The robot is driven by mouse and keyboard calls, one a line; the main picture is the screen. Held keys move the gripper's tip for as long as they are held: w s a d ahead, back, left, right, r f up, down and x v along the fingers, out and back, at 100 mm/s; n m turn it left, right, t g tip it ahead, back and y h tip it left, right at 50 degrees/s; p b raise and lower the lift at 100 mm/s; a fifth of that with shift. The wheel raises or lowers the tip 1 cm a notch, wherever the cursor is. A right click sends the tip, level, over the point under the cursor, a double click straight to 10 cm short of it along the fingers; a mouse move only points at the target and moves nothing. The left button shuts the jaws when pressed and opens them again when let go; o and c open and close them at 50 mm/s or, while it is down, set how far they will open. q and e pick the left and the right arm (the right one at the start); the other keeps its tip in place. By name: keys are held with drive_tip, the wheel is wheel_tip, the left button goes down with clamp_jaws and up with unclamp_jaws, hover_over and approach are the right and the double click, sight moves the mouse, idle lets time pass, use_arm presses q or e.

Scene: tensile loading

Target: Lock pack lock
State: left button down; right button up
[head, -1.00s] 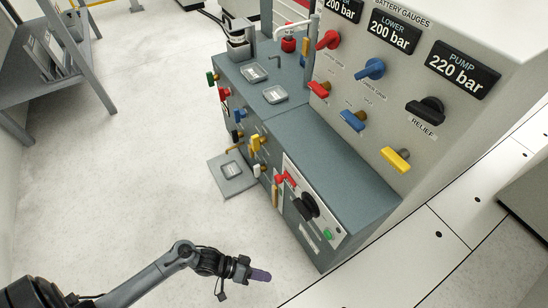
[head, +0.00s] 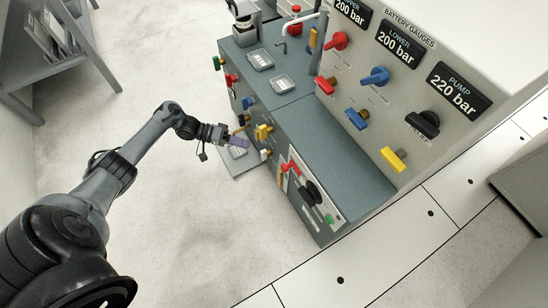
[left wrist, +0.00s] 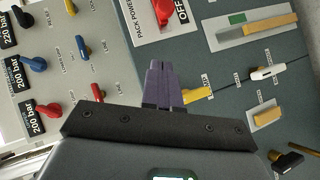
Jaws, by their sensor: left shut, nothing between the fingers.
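My left gripper (head: 240,143) has purple fingers and is shut and empty. In the head view it is in front of the left face of the grey cabinet (head: 290,104), close to a yellow handle (head: 263,132) and a white handle (head: 266,153). In the left wrist view the closed fingers (left wrist: 163,72) point at the panel, with the yellow handle (left wrist: 197,95) just right of them, partly hidden. The white handle (left wrist: 262,73) is farther right. I cannot read which handle is the pack lock. My right gripper is not in view.
A red pack power switch (left wrist: 163,10) marked OFF sits above the fingers in the left wrist view. A black knob (head: 311,192) and other valve handles stick out nearby. The floor to the left is clear up to a grey rack (head: 60,45).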

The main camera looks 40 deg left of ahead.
use_arm(q)
drive_tip(key=s+d+f+b+x, duration=0.1)
drive_tip(key=b+x, duration=0.3)
drive_tip(key=x, duration=0.8)
drive_tip(key=shift+s+d+b, duration=0.35)
drive_tip(key=shift+s+d, duration=0.15)
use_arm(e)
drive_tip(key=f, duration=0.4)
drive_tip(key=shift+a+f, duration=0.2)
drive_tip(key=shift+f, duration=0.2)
